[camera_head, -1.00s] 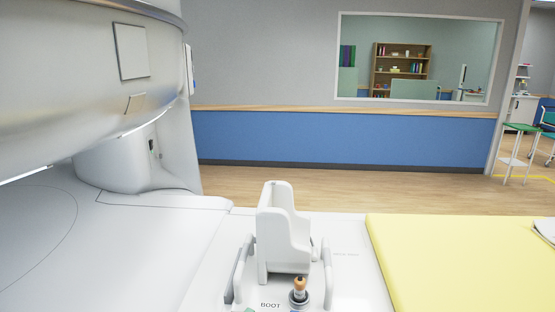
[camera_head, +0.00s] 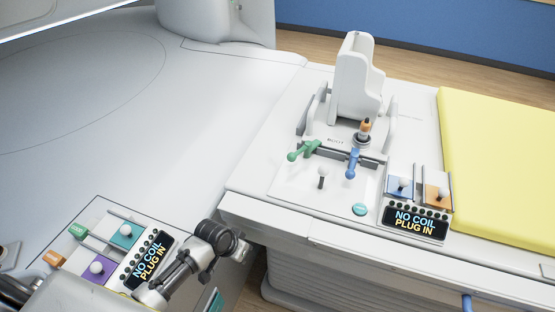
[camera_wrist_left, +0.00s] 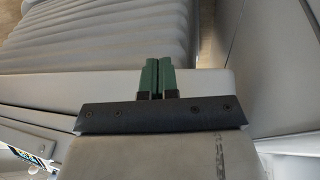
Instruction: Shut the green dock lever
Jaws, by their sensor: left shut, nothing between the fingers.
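The green lever (camera_head: 304,150) is on the white table end, left of the blue lever (camera_head: 352,162). Its arm points left and a little toward me, with a knob at its end. I cannot tell from its angle whether it is shut. My left arm (camera_head: 190,262) comes in at the lower left of the head view, well apart from the lever. My left gripper (camera_wrist_left: 157,78) is shut and empty in the left wrist view, its green fingertips together, with ribbed grey bellows beyond. My right gripper is not in view.
A white upright holder (camera_head: 358,80) stands behind the levers, with an orange-topped plug (camera_head: 365,128) before it. Two panels read "NO COIL PLUG IN", one right of the levers (camera_head: 415,218), one by my arm (camera_head: 150,262). A yellow pad (camera_head: 495,170) lies right.

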